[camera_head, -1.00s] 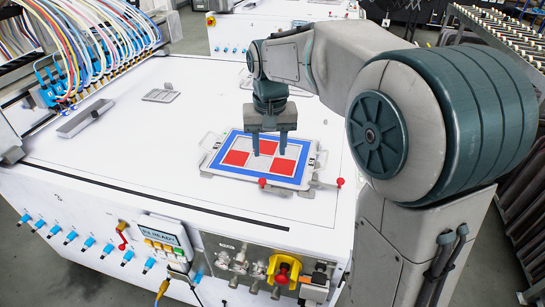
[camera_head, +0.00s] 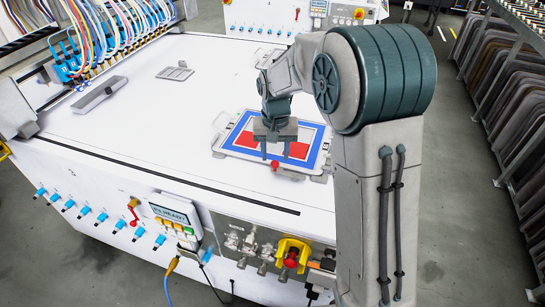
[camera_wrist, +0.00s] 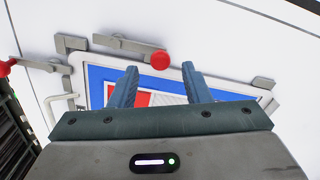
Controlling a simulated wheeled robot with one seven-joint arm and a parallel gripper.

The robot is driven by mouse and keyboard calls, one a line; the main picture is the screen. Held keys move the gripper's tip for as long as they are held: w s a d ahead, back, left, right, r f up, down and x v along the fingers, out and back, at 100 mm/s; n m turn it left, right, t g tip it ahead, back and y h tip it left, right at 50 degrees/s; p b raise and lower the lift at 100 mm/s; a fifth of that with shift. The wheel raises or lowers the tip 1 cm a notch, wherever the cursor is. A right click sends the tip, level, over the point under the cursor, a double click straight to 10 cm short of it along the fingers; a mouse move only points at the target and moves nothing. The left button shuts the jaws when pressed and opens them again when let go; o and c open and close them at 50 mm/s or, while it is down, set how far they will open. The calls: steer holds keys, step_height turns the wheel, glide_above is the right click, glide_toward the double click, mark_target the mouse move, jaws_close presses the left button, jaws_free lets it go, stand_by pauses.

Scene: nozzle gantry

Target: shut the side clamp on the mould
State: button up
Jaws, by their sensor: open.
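The mould (camera_head: 228,139) is a framed plate with blue, white and red panels, lying flat on the white table. My gripper (camera_head: 275,155) hangs over its front part, fingers down, open and empty. In the wrist view the open fingers (camera_wrist: 159,75) are apart above the panel. One clamp lever with a red knob (camera_wrist: 160,61) lies along the mould's front edge; its knob (camera_head: 274,165) shows below my gripper. A second lever with a red knob (camera_wrist: 5,68) sticks outward from the mould's side, clear of the frame, and looks open. My arm hides it in the head view.
The white table (camera_head: 150,120) is clear left of the mould, apart from a grey bar (camera_head: 100,95) and small grey plate (camera_head: 175,73). Coloured hoses (camera_head: 100,30) crowd the back left. A control panel (camera_head: 172,215) and yellow-red switch (camera_head: 291,258) are on the front face.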

steer(key=shift+f, duration=1.15)
jaws_close()
steer(key=shift+a, duration=0.1)
